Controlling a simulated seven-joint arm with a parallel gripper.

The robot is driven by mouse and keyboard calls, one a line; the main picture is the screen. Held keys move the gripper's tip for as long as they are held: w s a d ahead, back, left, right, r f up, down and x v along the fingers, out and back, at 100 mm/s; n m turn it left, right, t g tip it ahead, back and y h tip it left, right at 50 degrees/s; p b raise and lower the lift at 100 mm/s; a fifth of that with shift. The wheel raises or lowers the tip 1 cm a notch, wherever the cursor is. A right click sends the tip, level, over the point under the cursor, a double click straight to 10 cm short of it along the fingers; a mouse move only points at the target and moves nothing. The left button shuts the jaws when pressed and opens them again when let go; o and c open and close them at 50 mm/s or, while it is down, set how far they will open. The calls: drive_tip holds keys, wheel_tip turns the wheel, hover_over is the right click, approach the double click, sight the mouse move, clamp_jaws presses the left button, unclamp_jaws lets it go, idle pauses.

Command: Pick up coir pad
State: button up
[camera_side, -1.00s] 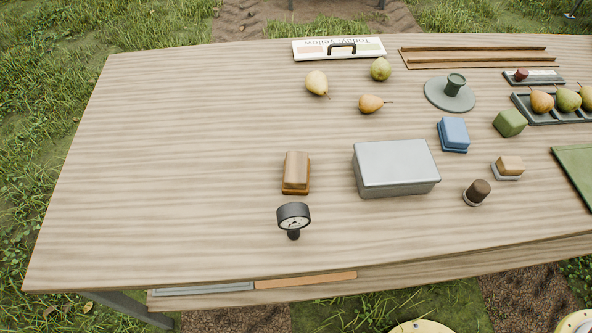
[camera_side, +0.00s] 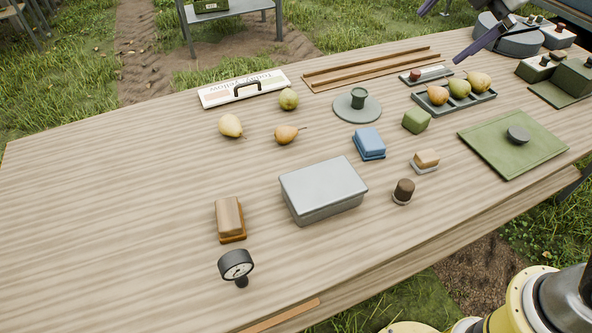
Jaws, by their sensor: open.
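Several small blocks stand on the wooden table, and I cannot tell for sure which is the coir pad. A brown block (camera_side: 229,214) sits on an orange base at the front left. A smaller tan block (camera_side: 427,158) sits on a pale base right of the grey lidded box. A blue block (camera_side: 369,143) and a green block (camera_side: 416,121) stand farther back. My gripper (camera_side: 440,36) is at the top right edge, partly cut off, with its dark purple fingers apart and nothing between them. It is far from the brown block and beyond the pear tray.
The grey box (camera_side: 322,188) stands mid-table, with a dial gauge (camera_side: 237,265) at front left and a dark brown cylinder (camera_side: 403,190) to its right. Loose pears (camera_side: 231,126), a pear tray (camera_side: 474,104) and a green mat (camera_side: 490,150) lie farther back. The left of the table is clear.

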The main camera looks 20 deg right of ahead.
drive_tip(key=w+a+f+n, duration=0.4)
drive_tip(key=w+a+n, duration=0.3)
drive_tip(key=a, duration=0.5)
drive_tip(key=n+g, duration=0.2)
drive_tip(key=n, duration=0.5)
hover_over(228, 218)
drive_tip(key=s, duration=0.2)
drive_tip(key=f, duration=2.9)
drive_tip(key=shift+s, duration=0.2)
drive_tip(key=shift+x, duration=3.15)
drive_tip(key=shift+w+a, duration=0.1)
drive_tip(key=shift+c, duration=0.3)
drive_tip(key=shift+r, duration=0.1)
drive_tip(key=c, duration=1.3)
